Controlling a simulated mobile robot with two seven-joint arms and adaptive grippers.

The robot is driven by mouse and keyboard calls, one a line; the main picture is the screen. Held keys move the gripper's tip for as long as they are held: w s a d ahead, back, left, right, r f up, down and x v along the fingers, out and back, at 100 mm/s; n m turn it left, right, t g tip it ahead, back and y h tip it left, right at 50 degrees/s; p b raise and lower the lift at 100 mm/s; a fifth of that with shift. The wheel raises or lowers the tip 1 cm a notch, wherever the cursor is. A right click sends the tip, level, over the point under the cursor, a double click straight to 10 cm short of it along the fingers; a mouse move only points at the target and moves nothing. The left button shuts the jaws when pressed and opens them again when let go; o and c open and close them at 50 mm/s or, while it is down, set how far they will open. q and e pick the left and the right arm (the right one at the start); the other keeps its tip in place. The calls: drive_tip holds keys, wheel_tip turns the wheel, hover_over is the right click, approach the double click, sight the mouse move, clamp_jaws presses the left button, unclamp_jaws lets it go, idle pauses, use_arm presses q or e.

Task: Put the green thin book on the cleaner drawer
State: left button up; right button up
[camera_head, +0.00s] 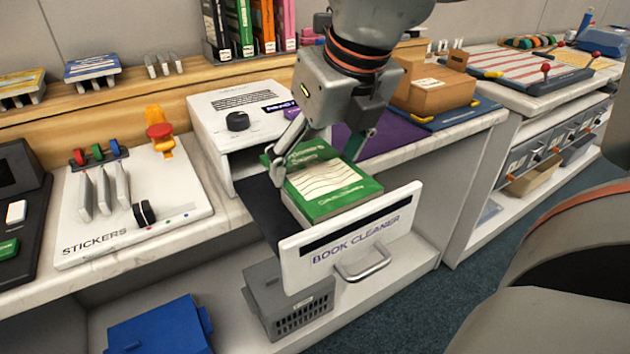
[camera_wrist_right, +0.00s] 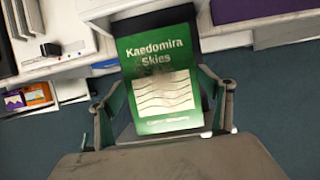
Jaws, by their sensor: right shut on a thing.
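A green thin book (camera_head: 330,190) with a white label of wavy lines is over the open cleaner drawer (camera_head: 350,240), whose white front reads BOOK CLEANER. The drawer's dark tray (camera_head: 262,205) shows left of the book. My right gripper (camera_head: 322,155) comes from above and is shut on the book, with a finger at each side. In the right wrist view the book (camera_wrist_right: 160,80) sits between the two fingers, its title upright. I cannot tell whether its underside touches the tray. My left gripper is not in view.
The cleaner's white housing (camera_head: 240,105) stands behind the drawer. A STICKERS panel (camera_head: 130,205) is at left, a cardboard box (camera_head: 432,88) at right on the counter. A grey basket (camera_head: 290,305) and a blue bin (camera_head: 160,328) are below.

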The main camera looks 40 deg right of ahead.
sight(321, 174)
wheel_tip(321, 174, down, 4)
drive_tip(key=shift+r+b, duration=0.1)
drive_tip(key=shift+b, duration=0.3)
drive_tip(key=shift+f, duration=0.2)
drive_tip(key=shift+r, duration=0.15)
drive_tip(key=shift+f, duration=0.2)
drive_tip(key=o, duration=1.2)
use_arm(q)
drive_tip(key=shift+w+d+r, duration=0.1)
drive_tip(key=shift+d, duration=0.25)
